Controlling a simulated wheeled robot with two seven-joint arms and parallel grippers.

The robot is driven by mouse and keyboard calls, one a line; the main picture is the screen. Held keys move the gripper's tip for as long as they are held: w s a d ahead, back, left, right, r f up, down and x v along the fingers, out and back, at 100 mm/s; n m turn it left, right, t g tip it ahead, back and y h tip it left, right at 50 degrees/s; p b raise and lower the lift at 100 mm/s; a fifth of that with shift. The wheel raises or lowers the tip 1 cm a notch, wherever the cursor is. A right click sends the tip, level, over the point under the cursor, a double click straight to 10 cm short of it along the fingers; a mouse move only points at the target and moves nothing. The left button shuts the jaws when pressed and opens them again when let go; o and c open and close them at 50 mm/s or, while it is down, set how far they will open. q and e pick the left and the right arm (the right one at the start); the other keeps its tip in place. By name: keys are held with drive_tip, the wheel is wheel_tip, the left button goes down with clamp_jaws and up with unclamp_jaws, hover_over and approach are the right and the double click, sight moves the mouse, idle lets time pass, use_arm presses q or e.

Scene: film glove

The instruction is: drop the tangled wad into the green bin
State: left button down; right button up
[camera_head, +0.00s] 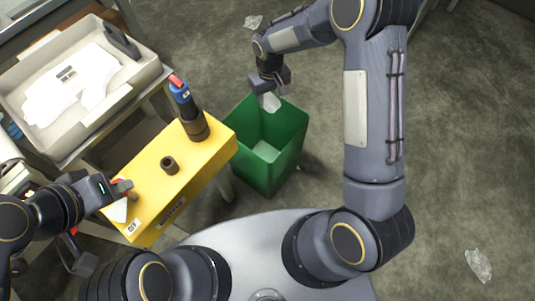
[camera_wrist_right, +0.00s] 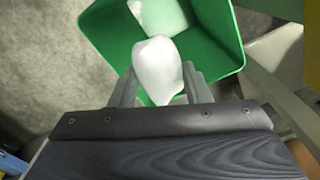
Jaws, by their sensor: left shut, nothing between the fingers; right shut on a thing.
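The tangled wad (camera_head: 270,102) is a pale, translucent lump. My right gripper (camera_head: 268,91) is shut on it and holds it above the green bin (camera_head: 288,151), near the bin's far edge. In the right wrist view the wad (camera_wrist_right: 157,70) sits between the fingertips, with the bin (camera_wrist_right: 108,28) open beneath it. Another pale piece lies inside the bin (camera_head: 265,151). My left gripper (camera_head: 124,190) is shut and empty, at the near left end of the yellow box.
The yellow box (camera_head: 150,196) bears a dark cylinder with a blue and red tool (camera_head: 184,95) and a short dark ring (camera_head: 169,165). A pale tray (camera_head: 100,122) stands at the left. Clear scraps lie on the floor at right (camera_head: 478,265) and top (camera_head: 253,22).

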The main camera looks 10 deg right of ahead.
wheel_tip(320, 180, down, 5)
drive_tip(key=b, duration=0.3)
drive_tip(key=shift+f, duration=0.15)
drive_tip(key=o, duration=1.5)
wheel_tip(320, 180, up, 8)
drive_tip(key=shift+f+p, duration=0.25)
drive_tip(key=shift+p, duration=0.75)
drive_tip(key=shift+r, duration=0.2)
